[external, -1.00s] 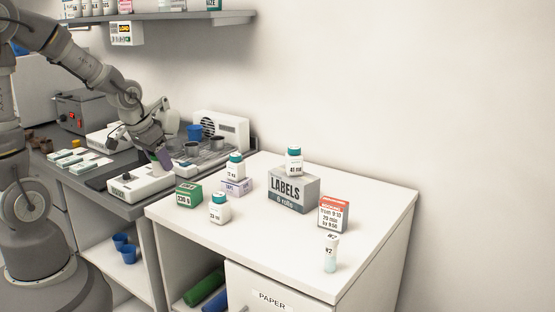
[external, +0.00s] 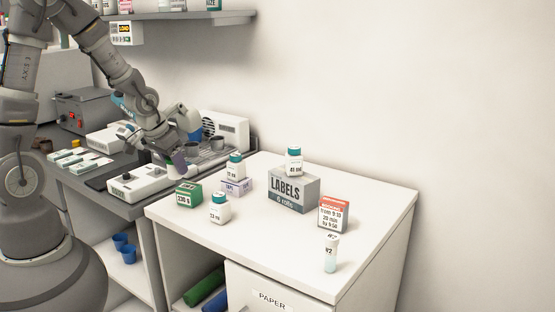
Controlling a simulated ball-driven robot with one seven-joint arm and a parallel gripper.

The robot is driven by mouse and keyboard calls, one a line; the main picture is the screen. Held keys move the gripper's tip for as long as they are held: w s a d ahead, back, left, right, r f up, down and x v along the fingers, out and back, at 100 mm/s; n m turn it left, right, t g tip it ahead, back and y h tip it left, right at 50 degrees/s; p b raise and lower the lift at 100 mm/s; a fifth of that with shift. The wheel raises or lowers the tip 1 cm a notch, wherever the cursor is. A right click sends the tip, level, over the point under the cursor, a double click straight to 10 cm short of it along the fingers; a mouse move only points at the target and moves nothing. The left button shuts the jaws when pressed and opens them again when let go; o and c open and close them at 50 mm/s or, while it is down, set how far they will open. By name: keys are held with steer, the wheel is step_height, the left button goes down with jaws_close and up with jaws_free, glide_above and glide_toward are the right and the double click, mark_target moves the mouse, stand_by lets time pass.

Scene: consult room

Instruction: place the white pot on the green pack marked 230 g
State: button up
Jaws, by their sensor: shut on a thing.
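The green pack (external: 188,194) marked 230 g lies at the near left of the white cabinet top, with nothing on it. My gripper (external: 178,160) is above the grey bench near the white scale-like device (external: 140,184), to the left of and higher than the green pack. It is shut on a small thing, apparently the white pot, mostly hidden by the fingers. White pots with teal caps stand near the green pack (external: 220,209), behind it on a pale lilac pack (external: 235,167), and on the LABELS box (external: 294,160).
The LABELS box (external: 290,192), a red and white box (external: 333,214) and a clear vial (external: 331,254) stand farther right. Dark cups and a white vented unit (external: 232,130) stand behind my gripper.

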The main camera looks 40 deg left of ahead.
steer(key=w, duration=0.4)
steer(key=shift+d+f, duration=0.15)
steer(key=shift+f, duration=0.05)
steer(key=shift+f+b, duration=0.95)
steer(key=shift+f, duration=0.7)
steer(key=shift+f, duration=0.1)
steer(key=shift+f, duration=0.15)
steer(key=o, duration=1)
